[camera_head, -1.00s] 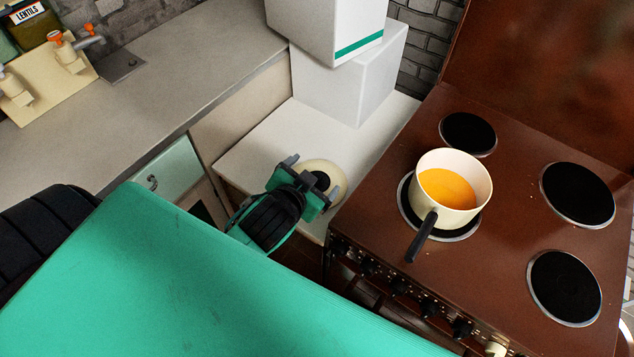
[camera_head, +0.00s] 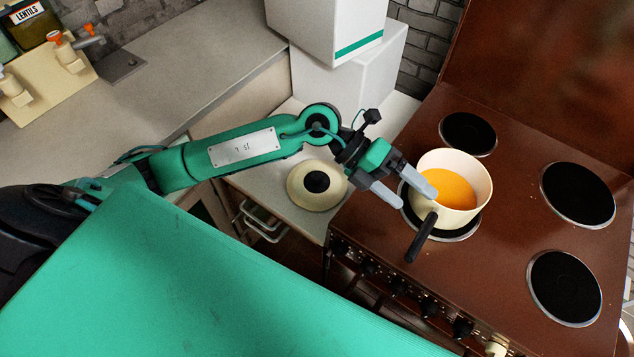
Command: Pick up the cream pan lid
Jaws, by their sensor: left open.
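The cream pan lid (camera_head: 303,197) is round with a black knob. It lies on the white counter beside the stove. My left gripper (camera_head: 408,193) is open and empty, its two grey fingers spread, to the right of the lid. Its fingertips are over the stove's near left side; one overlaps the pan in the picture, and I cannot tell whether they touch. My left arm passes above and behind the lid in the picture. The cream pan (camera_head: 467,203) holds an orange liquid and sits on the front left burner, its black handle pointing towards me. My right gripper is not in view.
The brown stove (camera_head: 500,247) fills the right, with control knobs along its front edge. White boxes (camera_head: 352,82) are stacked behind the lid. A cream tap fitting (camera_head: 50,85) is at the far left. A drawer below the counter looks open.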

